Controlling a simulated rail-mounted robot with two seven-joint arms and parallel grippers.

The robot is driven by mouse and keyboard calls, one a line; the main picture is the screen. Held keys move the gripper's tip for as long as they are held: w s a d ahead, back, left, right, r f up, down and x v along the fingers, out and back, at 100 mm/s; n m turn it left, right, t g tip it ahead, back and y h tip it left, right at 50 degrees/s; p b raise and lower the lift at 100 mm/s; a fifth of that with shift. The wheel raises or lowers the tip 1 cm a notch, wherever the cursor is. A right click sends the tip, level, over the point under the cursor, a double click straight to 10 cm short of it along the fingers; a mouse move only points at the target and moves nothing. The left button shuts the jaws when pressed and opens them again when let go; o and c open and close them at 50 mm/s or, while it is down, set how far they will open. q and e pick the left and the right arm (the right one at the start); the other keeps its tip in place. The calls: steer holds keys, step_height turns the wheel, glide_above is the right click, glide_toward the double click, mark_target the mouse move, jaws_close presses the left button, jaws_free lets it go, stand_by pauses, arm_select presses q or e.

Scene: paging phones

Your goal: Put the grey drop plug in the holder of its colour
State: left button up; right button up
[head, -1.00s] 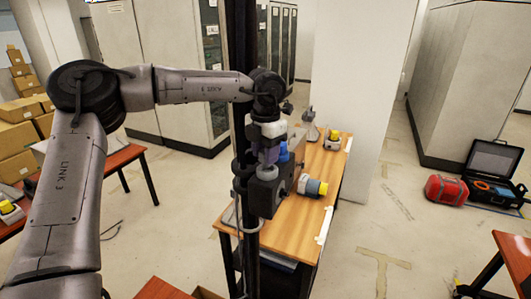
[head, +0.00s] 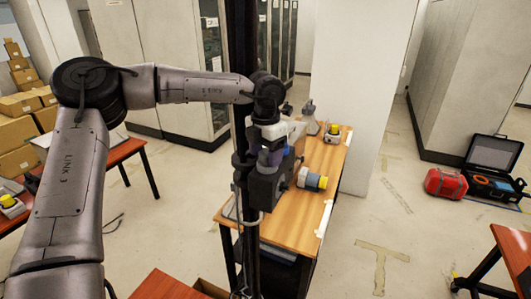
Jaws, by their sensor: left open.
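My left gripper (head: 268,188) hangs from its wrist over the left side of the wooden table (head: 275,226). It is open; its fingertips are hard to make out behind the dark post. A grey cone-like piece (head: 309,121) stands farther back. I cannot tell for certain which piece is the grey drop plug or which is its holder. My right gripper is not in view.
A red case (head: 446,183) and an open black case (head: 493,170) lie on the floor at right.

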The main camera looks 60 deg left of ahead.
mark_target(266, 153)
arm_select(q)
steer(key=shift+r+p, duration=0.35)
steer(key=shift+r, duration=0.05)
step_height(266, 153, up, 12)
steer(key=b, duration=0.3)
steer(key=shift+f, duration=0.15)
stand_by(0.6)
